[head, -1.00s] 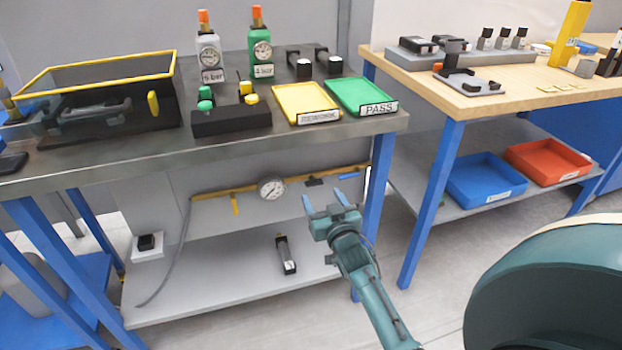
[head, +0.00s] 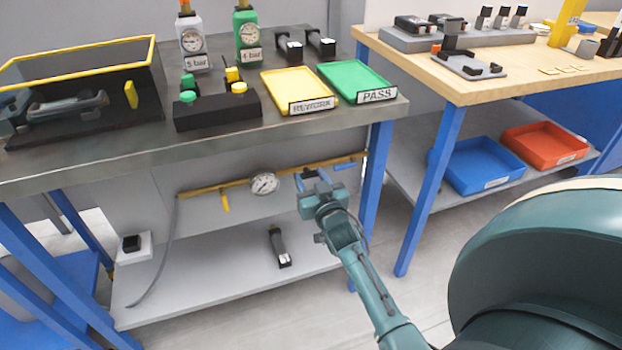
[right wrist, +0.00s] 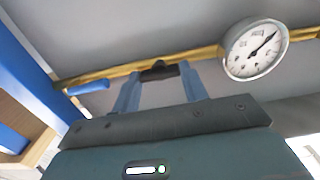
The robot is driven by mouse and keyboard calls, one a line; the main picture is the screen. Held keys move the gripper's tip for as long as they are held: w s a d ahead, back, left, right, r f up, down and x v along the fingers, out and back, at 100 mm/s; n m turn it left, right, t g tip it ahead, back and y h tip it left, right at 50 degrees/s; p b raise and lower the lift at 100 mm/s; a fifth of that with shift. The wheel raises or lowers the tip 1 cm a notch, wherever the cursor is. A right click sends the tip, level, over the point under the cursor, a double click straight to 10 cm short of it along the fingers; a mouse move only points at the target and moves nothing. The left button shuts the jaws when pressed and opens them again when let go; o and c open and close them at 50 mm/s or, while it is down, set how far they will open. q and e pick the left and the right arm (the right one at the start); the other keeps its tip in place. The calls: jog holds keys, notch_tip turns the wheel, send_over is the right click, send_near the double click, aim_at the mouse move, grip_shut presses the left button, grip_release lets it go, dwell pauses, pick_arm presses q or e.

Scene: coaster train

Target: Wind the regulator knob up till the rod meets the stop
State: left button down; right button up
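A brass pipe (head: 205,188) runs along the panel under the metal bench. On it sits a small black fitting with a cross bar, which looks like the regulator knob (right wrist: 158,71). My right gripper (head: 311,179) is open and faces the pipe. In the right wrist view its two blue fingertips (right wrist: 160,88) stand apart, with the black knob between or just beyond them; contact cannot be told. In the head view the gripper largely hides the knob. I cannot make out a rod or stop. My left gripper is not in view.
A round gauge (head: 264,183) sits on the pipe beside the gripper, and a blue lever (right wrist: 88,87) on the other side. A yellow lever (head: 225,201) hangs further left. A blue bench leg (head: 374,175) stands close right. The lower shelf (head: 200,285) holds a dark cylinder (head: 279,246).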

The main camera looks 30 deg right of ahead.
jog(key=c, duration=0.4)
jog(key=shift+r+m+p, duration=0.2)
jog(key=shift+m+p, duration=0.5)
jog(key=shift+m, duration=0.2)
jog(key=shift+m+p, duration=0.65)
jog(key=shift+m, duration=0.95)
jog(key=shift+m+p, duration=0.3)
jog(key=shift+m, duration=0.4)
jog(key=shift+d+f+m+p, duration=0.1)
jog(key=shift+m+p, duration=0.25)
jog(key=shift+m, duration=0.45)
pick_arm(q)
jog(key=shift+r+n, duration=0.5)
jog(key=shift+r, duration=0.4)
pick_arm(e)
jog(key=shift+m, duration=0.3)
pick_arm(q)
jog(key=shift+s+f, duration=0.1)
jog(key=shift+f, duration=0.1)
